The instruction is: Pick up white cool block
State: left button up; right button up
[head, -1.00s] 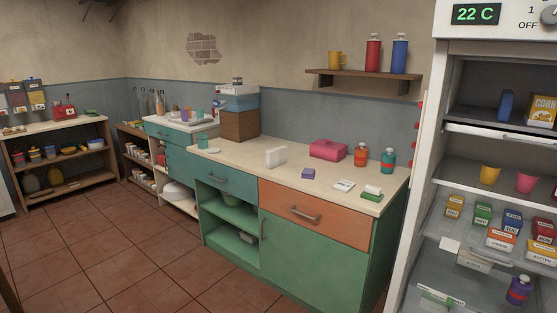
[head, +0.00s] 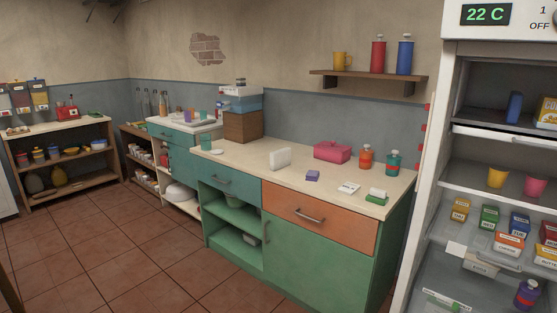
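A white upright block (head: 280,159) stands on the cream counter top (head: 235,155), left of the pink box. A flat white piece (head: 349,188) lies nearer the counter's front right. Another white block (head: 378,193) sits on a green base close by. I cannot tell from the look of these which is the white cool block. Neither of my grippers is in view.
A pink box (head: 332,151), orange bottle (head: 366,157), teal bottle (head: 393,162) and purple block (head: 312,175) stand on the counter. The open fridge (head: 438,150) is at the right. Tiled floor (head: 130,260) in front is clear.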

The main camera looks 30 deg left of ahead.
aim_at(280, 159)
jog(key=i+j+u, duration=0.15)
jog(key=i+j, duration=0.35)
jog(key=j, duration=0.35)
jog(key=i+j+u, duration=0.15)
jog(key=i+j, duration=0.4)
jog(key=j, duration=0.2)
jog(key=i+j+u, duration=0.15)
jog(key=i+j, duration=0.45)
jog(key=j, duration=0.15)
